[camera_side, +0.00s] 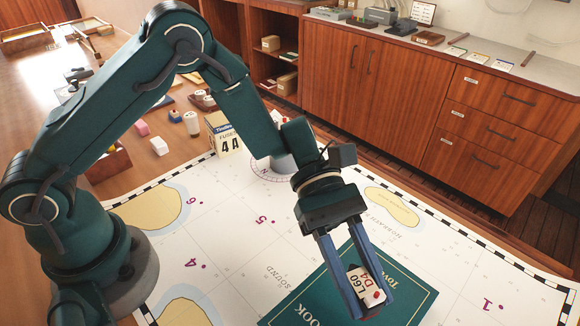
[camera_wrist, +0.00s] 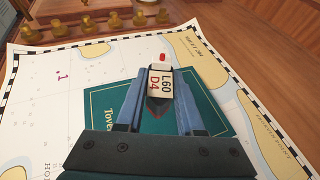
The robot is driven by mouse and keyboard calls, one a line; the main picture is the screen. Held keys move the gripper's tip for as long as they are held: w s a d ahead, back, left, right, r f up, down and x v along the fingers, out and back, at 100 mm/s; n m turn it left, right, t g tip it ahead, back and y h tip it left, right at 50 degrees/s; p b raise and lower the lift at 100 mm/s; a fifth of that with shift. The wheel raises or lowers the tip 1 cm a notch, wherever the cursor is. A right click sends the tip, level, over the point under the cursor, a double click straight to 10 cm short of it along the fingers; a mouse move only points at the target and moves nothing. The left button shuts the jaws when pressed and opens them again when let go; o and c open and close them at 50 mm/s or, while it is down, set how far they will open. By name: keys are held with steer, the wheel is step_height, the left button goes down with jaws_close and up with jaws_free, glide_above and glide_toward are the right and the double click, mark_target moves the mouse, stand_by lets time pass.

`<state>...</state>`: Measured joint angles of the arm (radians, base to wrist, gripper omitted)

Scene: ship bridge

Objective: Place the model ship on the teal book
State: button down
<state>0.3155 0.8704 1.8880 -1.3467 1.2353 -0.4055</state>
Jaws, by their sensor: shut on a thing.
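The model ship (camera_side: 365,283) shows a pale block marked "L60 D4" and a small red part. It sits between the two blue fingers of my gripper (camera_side: 374,304), which is shut on it. In the wrist view the ship (camera_wrist: 160,83) is between the fingertips (camera_wrist: 158,92), with a dark pointed shape below the block. The teal book (camera_side: 318,290) lies flat on the chart, under the gripper; its cover also shows in the wrist view (camera_wrist: 104,100). The ship is over the book's cover. Whether it touches the cover I cannot tell. The fingers hide part of the ship.
A large white chart (camera_side: 225,250) covers the table around the book, with open room on it. A box marked "4A" (camera_side: 222,134) stands at the chart's far edge. Small items, such as a white cylinder (camera_side: 191,123), lie beyond it. Brass pieces (camera_wrist: 58,25) line the wrist view's top left.

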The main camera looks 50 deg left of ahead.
steer(key=shift+f, duration=1.9)
steer(key=shift+f, duration=0.1)
steer(key=c, duration=0.5)
jaws_free()
steer(key=shift+c, duration=0.2)
